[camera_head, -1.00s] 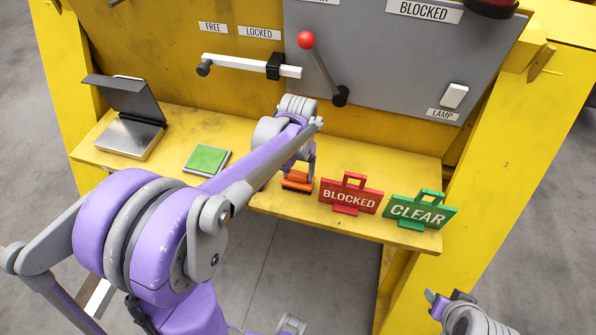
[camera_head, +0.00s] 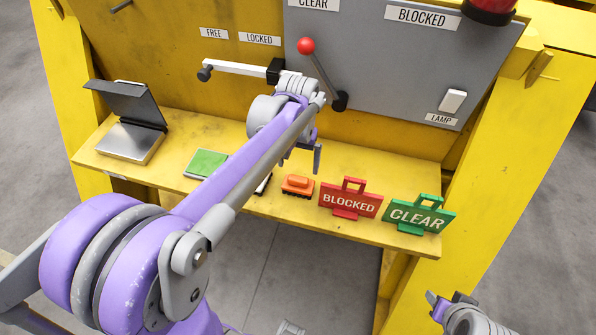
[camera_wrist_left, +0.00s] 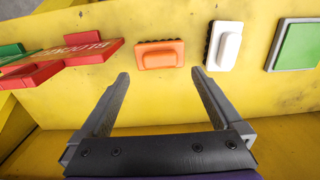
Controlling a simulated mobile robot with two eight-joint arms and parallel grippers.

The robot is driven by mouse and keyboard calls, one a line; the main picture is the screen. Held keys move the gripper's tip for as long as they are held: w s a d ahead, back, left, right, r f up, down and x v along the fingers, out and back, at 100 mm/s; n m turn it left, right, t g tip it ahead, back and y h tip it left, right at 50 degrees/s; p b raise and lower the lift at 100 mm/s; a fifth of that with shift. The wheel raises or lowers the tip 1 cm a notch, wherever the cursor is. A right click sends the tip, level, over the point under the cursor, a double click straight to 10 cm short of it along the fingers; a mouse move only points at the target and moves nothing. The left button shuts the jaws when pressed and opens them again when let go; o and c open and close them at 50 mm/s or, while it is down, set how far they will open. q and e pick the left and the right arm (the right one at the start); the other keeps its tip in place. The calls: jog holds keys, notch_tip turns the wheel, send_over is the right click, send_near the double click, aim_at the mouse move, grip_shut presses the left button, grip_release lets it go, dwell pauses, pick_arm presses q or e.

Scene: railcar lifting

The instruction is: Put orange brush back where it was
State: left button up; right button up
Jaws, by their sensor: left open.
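The orange brush (camera_head: 298,185) rests on the yellow shelf (camera_head: 340,227), between a white brush and the red BLOCKED sign. In the left wrist view the orange brush (camera_wrist_left: 160,54) lies just beyond my fingertips, with dark bristles at its edge. My left gripper (camera_head: 301,160) is open and empty, above and behind the brush in the head view. In the left wrist view its two fingers (camera_wrist_left: 160,76) are spread apart, with nothing between them. My right gripper (camera_head: 448,304) shows at the lower right, away from the shelf; its opening is unclear.
The white brush (camera_wrist_left: 227,46) and a green pad (camera_head: 207,163) lie beside the orange brush. The red BLOCKED sign (camera_head: 349,201) and green CLEAR sign (camera_head: 418,214) stand to its right. An open metal box (camera_head: 132,141) sits at the left. A red-knobbed lever (camera_head: 306,46) is behind my arm.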

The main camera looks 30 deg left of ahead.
aim_at(298, 179)
pick_arm(q)
notch_tip(298, 179, up, 5)
jog(key=s+d+f+m+t, duration=0.1)
jog(key=s+d+f+t, duration=0.1)
jog(key=s, duration=0.5)
jog(key=s+d+f+m+t, duration=0.1)
jog(key=s+d+f+t, duration=0.2)
jog(key=s, duration=0.4)
notch_tip(298, 179, down, 3)
jog(key=shift+s+d+r+m+t, duration=0.2)
jog(key=shift+s+d+m+t, duration=0.1)
jog(key=shift+d, duration=0.6)
